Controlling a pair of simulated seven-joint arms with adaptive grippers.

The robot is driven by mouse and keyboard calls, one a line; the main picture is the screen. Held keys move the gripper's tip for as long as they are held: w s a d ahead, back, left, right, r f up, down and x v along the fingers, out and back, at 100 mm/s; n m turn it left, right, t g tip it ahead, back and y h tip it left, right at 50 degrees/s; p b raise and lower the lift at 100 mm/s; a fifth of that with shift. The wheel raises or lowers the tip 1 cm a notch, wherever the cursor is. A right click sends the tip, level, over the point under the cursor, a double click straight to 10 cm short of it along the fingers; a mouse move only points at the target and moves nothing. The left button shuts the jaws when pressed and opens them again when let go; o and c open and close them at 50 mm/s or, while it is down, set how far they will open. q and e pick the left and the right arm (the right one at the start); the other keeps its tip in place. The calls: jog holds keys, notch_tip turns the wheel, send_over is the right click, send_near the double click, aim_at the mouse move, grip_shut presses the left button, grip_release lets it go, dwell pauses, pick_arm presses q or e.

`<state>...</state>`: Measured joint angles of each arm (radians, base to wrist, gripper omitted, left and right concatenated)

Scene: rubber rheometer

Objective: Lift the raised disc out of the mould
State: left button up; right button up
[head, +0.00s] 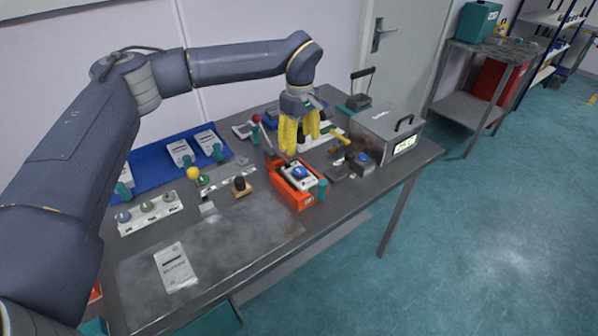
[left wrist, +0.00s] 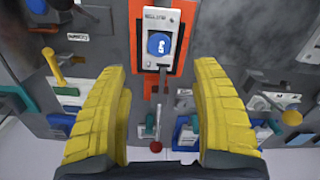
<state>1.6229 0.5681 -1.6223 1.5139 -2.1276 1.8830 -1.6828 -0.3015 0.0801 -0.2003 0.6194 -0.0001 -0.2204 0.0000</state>
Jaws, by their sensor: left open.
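The blue disc (head: 300,172) lies on the pale metal mould (head: 304,183), which sits on the orange-red stand (head: 283,188) near the middle of the table. In the left wrist view the disc (left wrist: 159,44) shows a white mark, set in the mould (left wrist: 161,17) at the top centre. My left gripper (head: 297,148) has yellow fingers and is open and empty, above and just behind the mould. Its fingers (left wrist: 160,110) are spread wide in the left wrist view, with the disc beyond their gap. My right gripper is not in view.
A lever with a red ball (head: 256,118) stands behind the mould, close to my left gripper. A grey box with a display (head: 387,133) stands at right. A yellow-handled tool (head: 340,136) lies nearby. A small dark-knobbed block (head: 241,187) stands left of the stand. The front left table holds a white card (head: 175,267).

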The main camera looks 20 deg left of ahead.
aim_at(300, 170)
pick_arm(q)
jog(key=shift+d+f, duration=0.1)
jog(key=shift+f, duration=5.25)
jog(key=shift+c, duration=0.3)
jog(key=c, duration=1.1)
